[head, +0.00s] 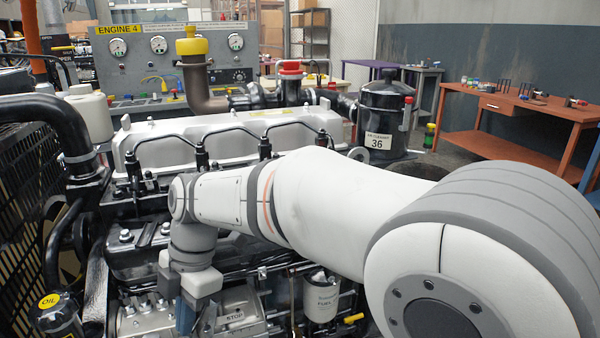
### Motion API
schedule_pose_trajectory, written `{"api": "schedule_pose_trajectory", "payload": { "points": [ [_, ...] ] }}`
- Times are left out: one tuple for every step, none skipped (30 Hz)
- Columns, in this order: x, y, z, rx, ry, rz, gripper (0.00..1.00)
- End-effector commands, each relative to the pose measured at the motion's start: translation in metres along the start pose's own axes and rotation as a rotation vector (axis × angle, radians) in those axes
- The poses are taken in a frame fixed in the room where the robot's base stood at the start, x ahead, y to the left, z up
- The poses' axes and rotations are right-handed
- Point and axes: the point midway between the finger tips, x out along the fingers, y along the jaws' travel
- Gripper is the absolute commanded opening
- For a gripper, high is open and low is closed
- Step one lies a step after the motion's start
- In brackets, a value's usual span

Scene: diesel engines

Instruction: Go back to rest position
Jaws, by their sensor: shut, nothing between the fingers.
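My gripper (187,316) points down at the lower left, in front of the diesel engine (160,250). Its fingers are together with nothing seen between them. It is close to the engine's lower front parts, near the lever marked STOP (234,317); I cannot tell whether it touches anything. My white and grey arm stretches from the right side across the front of the engine and hides part of it. No marker of a rest position shows.
A white fuel filter (321,297) stands right of my gripper, and an oil cap (50,301) is at lower left. Behind are an ENGINE 4 gauge panel (178,62) and a black canister (383,118). An orange workbench (518,125) stands at back right, with open floor before it.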

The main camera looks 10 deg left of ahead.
Motion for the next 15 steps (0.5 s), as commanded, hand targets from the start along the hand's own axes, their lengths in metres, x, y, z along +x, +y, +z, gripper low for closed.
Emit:
{"api": "schedule_pose_trajectory", "payload": {
  "points": [
    [-0.016, -0.007, 0.008, 0.065, -0.009, 0.015, 0.0],
    [-0.024, -0.012, 0.015, 0.117, -0.017, 0.026, 0.0],
    [-0.036, -0.02, 0.025, 0.199, -0.028, 0.043, 0.0],
    [-0.046, -0.028, 0.033, 0.269, -0.037, 0.058, 0.0],
    [-0.056, -0.036, 0.042, 0.349, -0.046, 0.074, 0.0],
    [-0.071, -0.049, 0.054, 0.463, -0.059, 0.099, 0.0],
    [-0.082, -0.06, 0.064, 0.555, -0.067, 0.119, 0.0],
    [-0.092, -0.071, 0.073, 0.65, -0.076, 0.141, 0.0],
    [-0.106, -0.088, 0.085, 0.783, -0.086, 0.171, 0.0],
    [-0.116, -0.101, 0.094, 0.884, -0.092, 0.196, 0.0],
    [-0.125, -0.115, 0.102, 0.985, -0.098, 0.22, 0.0],
    [-0.137, -0.133, 0.111, 1.119, -0.104, 0.255, 0.0],
    [-0.145, -0.147, 0.117, 1.22, -0.106, 0.281, 0.0],
    [-0.152, -0.161, 0.123, 1.32, -0.108, 0.308, 0.0],
    [-0.162, -0.18, 0.129, 1.453, -0.108, 0.345, 0.0]
  ]
}}
